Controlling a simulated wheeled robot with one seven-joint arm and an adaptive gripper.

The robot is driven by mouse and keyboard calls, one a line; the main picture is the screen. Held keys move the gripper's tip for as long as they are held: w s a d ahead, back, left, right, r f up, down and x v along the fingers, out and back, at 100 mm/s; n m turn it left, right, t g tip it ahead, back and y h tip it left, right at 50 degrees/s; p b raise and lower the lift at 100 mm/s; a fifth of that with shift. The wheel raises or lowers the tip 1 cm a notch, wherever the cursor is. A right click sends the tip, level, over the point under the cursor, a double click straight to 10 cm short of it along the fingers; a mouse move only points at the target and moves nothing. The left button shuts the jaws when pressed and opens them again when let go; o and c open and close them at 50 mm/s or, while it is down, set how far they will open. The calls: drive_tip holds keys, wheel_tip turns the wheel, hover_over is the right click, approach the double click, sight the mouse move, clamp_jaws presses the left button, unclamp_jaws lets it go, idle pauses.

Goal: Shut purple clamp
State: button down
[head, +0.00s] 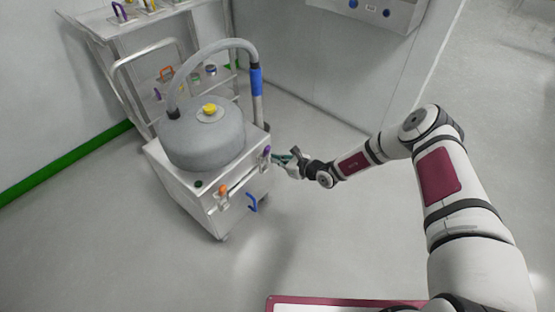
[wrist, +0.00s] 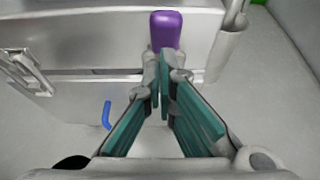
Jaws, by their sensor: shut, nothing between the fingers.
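The purple clamp (head: 266,151) is at the upper edge of the steel cart (head: 215,208), near its right corner. In the wrist view its purple handle (wrist: 166,30) stands up just beyond my fingertips, with its lower part hidden behind them. My gripper (head: 284,160) is at the right of the clamp in the head view. In the wrist view the fingers (wrist: 162,78) are shut with nothing between them. I cannot tell whether the fingertips touch the clamp.
An orange clamp (head: 223,191) and a blue handle (head: 252,203) are on the cart's front. A grey drum (head: 203,140) with a yellow cap and hose sits on top. A steel rack (head: 148,42) stands behind. The floor to the right is clear.

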drive_tip(key=shift+w+a+r+p, duration=0.15)
drive_tip(key=shift+a+r+p, duration=0.1)
drive_tip(key=shift+r+p, duration=0.05)
idle(0.5)
